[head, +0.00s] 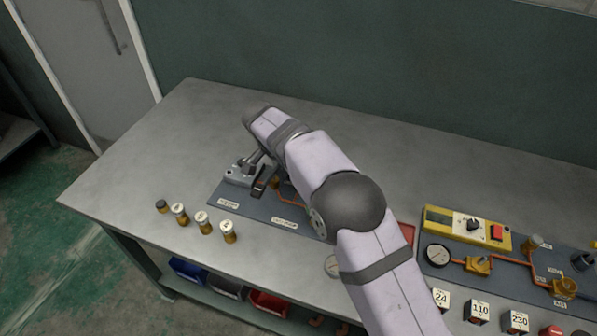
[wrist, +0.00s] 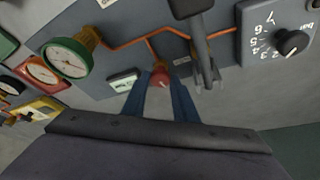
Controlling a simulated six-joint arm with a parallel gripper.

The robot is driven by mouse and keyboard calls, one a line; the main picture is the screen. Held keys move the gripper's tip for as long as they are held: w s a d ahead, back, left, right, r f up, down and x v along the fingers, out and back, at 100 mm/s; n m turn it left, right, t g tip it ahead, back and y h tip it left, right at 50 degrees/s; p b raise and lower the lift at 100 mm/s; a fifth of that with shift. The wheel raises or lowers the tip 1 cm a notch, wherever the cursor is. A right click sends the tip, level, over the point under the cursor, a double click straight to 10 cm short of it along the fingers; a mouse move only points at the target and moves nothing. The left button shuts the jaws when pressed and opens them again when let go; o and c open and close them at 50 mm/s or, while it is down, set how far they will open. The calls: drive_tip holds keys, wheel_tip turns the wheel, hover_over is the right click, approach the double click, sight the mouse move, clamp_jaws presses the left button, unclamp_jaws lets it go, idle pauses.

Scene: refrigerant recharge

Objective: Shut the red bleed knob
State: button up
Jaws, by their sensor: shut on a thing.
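The red bleed knob (wrist: 160,78) is a small round knob with a pale mark on its face, on the grey panel in the wrist view. My gripper (wrist: 168,90) is shut on it, with one blue finger on each side. In the head view my own arm covers the knob and my fingertips.
In the wrist view a dark lever (wrist: 203,50) stands close to the knob, with a numbered dial box (wrist: 275,35) beyond it. A large gauge (wrist: 68,58) is on the other side. Several amber vials (head: 204,222) stand near the bench's front left edge.

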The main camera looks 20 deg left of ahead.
drive_tip(key=shift+w+a+r+m+g+h+p, duration=0.1)
drive_tip(key=shift+m+g+h+p, duration=0.1)
drive_tip(key=shift+m+p, duration=0.35)
drive_tip(key=shift+a+m+g+h+p, duration=0.1)
drive_tip(key=shift+m+g+p, duration=0.1)
drive_tip(key=shift+m+p, duration=0.35)
drive_tip(key=shift+m, duration=0.3)
drive_tip(key=o, duration=1.1)
drive_tip(key=shift+c, duration=0.2)
drive_tip(key=shift+d, duration=0.1)
drive_tip(key=v, duration=0.7)
drive_tip(key=shift+b, duration=0.35)
drive_tip(key=shift+r, duration=0.1)
